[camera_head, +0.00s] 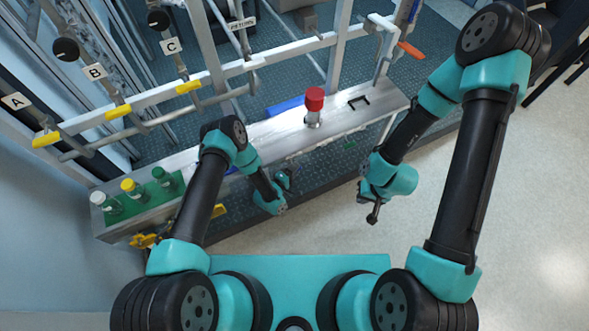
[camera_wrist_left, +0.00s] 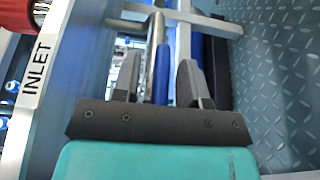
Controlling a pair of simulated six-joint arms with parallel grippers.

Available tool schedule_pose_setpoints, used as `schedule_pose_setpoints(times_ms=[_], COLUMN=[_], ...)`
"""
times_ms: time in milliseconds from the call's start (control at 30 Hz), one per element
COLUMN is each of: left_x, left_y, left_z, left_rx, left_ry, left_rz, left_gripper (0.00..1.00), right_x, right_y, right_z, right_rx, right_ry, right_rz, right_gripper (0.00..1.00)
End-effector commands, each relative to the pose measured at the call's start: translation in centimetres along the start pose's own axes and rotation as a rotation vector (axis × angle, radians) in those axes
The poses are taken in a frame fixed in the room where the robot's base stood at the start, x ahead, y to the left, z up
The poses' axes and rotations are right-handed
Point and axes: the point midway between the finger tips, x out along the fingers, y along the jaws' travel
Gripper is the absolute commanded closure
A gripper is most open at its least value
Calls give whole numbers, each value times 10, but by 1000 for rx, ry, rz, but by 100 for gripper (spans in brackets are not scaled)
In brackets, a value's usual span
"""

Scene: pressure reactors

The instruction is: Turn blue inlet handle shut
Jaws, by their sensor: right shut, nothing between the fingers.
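The blue inlet handle (camera_wrist_left: 163,74) is a narrow blue bar in the left wrist view, beside a grey metal pipe (camera_wrist_left: 155,38). A white INLET label (camera_wrist_left: 38,72) is at the left of that view. My left gripper (camera_wrist_left: 160,80) is open. In the picture the bar lies between its two fingers; contact cannot be told. In the head view my left gripper (camera_head: 284,181) is at the front side of the metal bench, and I cannot make out the inlet handle there. My right gripper (camera_head: 373,214) is shut and empty, above the floor to the right.
The metal bench (camera_head: 270,130) carries a red knob (camera_head: 314,99) and several bottles, including a green-capped one (camera_head: 160,174). Pipes with yellow handles (camera_head: 118,112) and an orange handle (camera_head: 411,49) are behind it.

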Motion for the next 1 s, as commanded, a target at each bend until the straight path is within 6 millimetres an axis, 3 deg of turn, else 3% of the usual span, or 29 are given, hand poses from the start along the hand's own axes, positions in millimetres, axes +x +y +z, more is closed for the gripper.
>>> schedule_pose_setpoints(times_ms=[267,700,1000], left_x=[1,1,1], left_y=[0,0,0], left_z=[0,0,0], left_rx=[0,0,3], left_ry=[1,1,1], left_rz=[-1,-1,-8], left_gripper=[61,100,100], right_x=[0,0,0], right_y=[0,0,0], right_z=[0,0,0], right_rx=[0,0,0], right_ry=[0,0,0], right_rz=[0,0,0], right_gripper=[100,100,100])
